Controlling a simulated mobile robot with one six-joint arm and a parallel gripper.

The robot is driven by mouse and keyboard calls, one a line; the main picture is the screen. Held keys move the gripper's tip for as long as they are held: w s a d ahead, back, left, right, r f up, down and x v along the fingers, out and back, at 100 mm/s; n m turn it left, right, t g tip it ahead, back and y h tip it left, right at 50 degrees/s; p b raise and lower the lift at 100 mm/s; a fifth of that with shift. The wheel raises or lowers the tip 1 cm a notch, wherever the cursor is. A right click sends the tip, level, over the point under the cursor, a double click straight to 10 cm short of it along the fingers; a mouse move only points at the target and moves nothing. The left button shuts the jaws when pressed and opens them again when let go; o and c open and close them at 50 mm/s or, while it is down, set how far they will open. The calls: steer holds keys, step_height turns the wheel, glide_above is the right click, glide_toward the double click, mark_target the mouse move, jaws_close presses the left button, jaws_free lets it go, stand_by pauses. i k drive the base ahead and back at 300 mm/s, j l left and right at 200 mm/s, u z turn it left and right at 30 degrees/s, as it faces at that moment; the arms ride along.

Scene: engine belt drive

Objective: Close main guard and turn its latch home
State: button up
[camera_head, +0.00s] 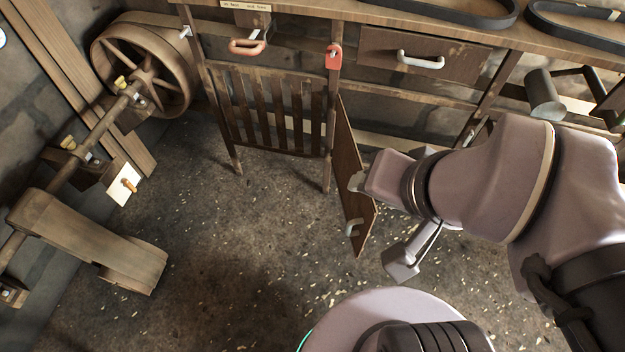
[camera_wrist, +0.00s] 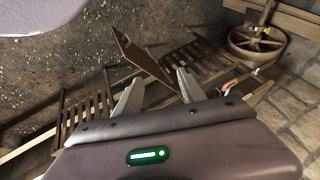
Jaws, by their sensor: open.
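The main guard appears to be the brown wooden panel (camera_head: 346,160), which stands swung out from the right post of a slatted frame (camera_head: 270,108). A pale handle (camera_head: 352,227) sits low near its outer end. A red fitting (camera_head: 333,56) is on the post above; I cannot tell whether it is the latch. My gripper (camera_head: 357,182) is at the right side of the panel, fingertips close to its face; contact is unclear. In the wrist view my gripper (camera_wrist: 158,76) is open and empty, with the panel (camera_wrist: 138,52) just beyond the fingertips.
A bench with a drawer (camera_head: 424,45) and black belts (camera_head: 450,12) runs along the back. A spoked wheel (camera_head: 147,68) and shaft stand at the left, with a wooden belt cover (camera_head: 90,240) below. The floor (camera_head: 230,245) in front of the frame is clear apart from small chips.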

mark_target(361, 210)
steer(key=l+u, duration=0.25)
steer(key=l, duration=1.4)
steer(key=k, duration=0.05)
